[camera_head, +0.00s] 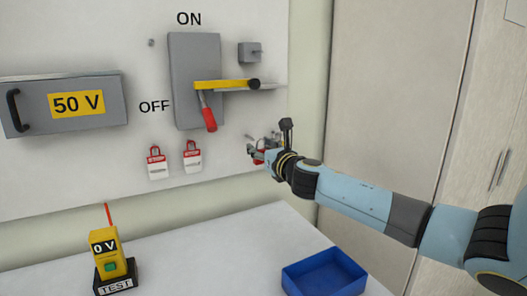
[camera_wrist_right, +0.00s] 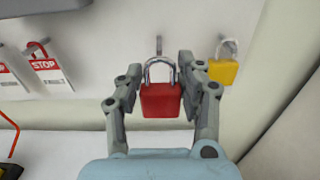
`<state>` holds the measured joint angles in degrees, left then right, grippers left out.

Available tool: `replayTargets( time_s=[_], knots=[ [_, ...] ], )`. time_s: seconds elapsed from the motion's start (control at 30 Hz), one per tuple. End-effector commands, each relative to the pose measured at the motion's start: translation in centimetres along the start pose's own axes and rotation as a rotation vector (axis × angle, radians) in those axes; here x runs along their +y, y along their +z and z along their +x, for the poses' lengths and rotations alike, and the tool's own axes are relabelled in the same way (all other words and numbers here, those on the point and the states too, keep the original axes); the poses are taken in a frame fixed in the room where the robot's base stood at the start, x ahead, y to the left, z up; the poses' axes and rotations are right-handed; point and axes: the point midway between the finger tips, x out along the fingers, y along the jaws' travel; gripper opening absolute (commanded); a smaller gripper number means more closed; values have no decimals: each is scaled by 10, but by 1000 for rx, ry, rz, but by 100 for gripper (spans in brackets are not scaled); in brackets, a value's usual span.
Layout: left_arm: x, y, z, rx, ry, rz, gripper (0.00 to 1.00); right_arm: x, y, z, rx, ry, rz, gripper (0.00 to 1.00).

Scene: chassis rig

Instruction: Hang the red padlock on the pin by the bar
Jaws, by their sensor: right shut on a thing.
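The red padlock (camera_wrist_right: 161,101) is between the fingers of my right gripper (camera_wrist_right: 160,92) in the right wrist view, upright with its steel shackle on top. My right gripper (camera_head: 258,152) is shut on it, close to the white panel, below and right of the lever. A peg (camera_wrist_right: 158,45) sticks out of the panel just behind the shackle. The yellow bar (camera_head: 222,84) crosses the grey switch box in the head view, with a red-handled lever (camera_head: 208,118) below it. A small grey box with a short pin (camera_head: 250,53) sits above the bar's right end. My left gripper is not visible.
A yellow padlock (camera_wrist_right: 223,71) hangs on a peg right of my gripper. Two STOP tags (camera_head: 157,163) hang left of it. A 50 V box (camera_head: 35,121), a yellow tester (camera_head: 108,258) and a blue tray (camera_head: 325,274) are also here. The middle tabletop is clear.

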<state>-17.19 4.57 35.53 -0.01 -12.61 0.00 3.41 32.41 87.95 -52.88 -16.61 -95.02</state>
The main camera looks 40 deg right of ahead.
Motion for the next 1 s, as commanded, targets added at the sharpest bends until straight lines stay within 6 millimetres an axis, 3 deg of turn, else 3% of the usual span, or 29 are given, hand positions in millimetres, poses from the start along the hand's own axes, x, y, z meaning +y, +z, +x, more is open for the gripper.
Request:
replayTargets(
  time_s=[1.0],
  knots=[
    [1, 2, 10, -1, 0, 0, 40, 0, 0, 57, -2, 0, 1, 2]
  ],
)
